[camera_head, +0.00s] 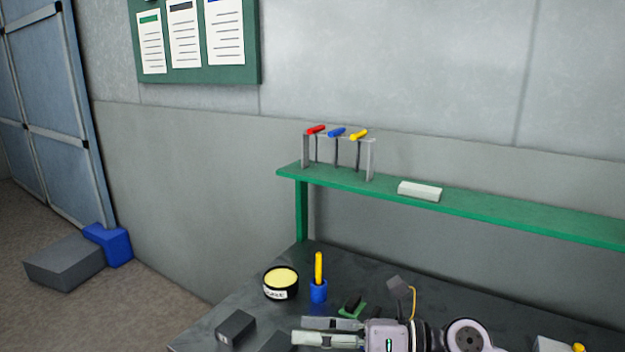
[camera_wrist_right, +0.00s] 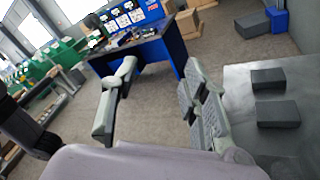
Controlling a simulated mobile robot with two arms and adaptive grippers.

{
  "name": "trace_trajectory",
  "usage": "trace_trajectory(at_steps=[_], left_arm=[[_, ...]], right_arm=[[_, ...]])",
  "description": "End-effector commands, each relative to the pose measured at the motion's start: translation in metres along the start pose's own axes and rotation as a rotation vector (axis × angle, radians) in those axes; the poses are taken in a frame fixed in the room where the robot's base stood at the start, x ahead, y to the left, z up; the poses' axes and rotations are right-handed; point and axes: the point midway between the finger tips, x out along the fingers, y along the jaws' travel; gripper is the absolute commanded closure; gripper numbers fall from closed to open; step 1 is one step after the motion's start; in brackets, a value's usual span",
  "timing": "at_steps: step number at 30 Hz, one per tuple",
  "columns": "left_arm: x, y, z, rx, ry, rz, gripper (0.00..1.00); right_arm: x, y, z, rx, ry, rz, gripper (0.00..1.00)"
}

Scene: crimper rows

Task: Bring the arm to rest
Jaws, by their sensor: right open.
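My right gripper (camera_head: 298,331) is over the near part of the dark workbench (camera_head: 222,310) in the head view, with its fingers pointing left. In the right wrist view, the right gripper (camera_wrist_right: 160,82) is open, with its two fingers apart and nothing between them. The right arm comes in from the lower right of the head view. My left gripper is in neither view.
Near the right gripper are a dark block (camera_head: 235,327), a round tin (camera_head: 281,283), a blue cup (camera_head: 318,291) with a yellow stick, and a small green-and-black item (camera_head: 351,308). Behind, a green shelf (camera_head: 500,212) carries a tool rack (camera_head: 371,160) and white block (camera_head: 419,191).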

Motion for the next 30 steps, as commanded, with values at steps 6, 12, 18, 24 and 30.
trace_trajectory(at_steps=[6,12,18,24,30], left_arm=[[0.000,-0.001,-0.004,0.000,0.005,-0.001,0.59],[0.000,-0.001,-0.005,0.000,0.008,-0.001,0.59],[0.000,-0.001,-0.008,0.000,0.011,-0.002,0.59],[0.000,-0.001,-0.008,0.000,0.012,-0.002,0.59],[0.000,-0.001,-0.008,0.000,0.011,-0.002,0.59]], right_arm=[[-0.020,0.016,0.056,0.436,-0.564,0.115,0.59],[-0.085,-0.033,0.059,0.911,-1.040,0.088,0.59],[-0.154,-0.097,-0.020,1.425,-1.457,-0.070,0.59],[-0.199,-0.116,-0.157,1.922,-1.776,-0.361,0.59],[-0.214,-0.089,-0.260,2.246,-1.927,-0.647,0.59]])
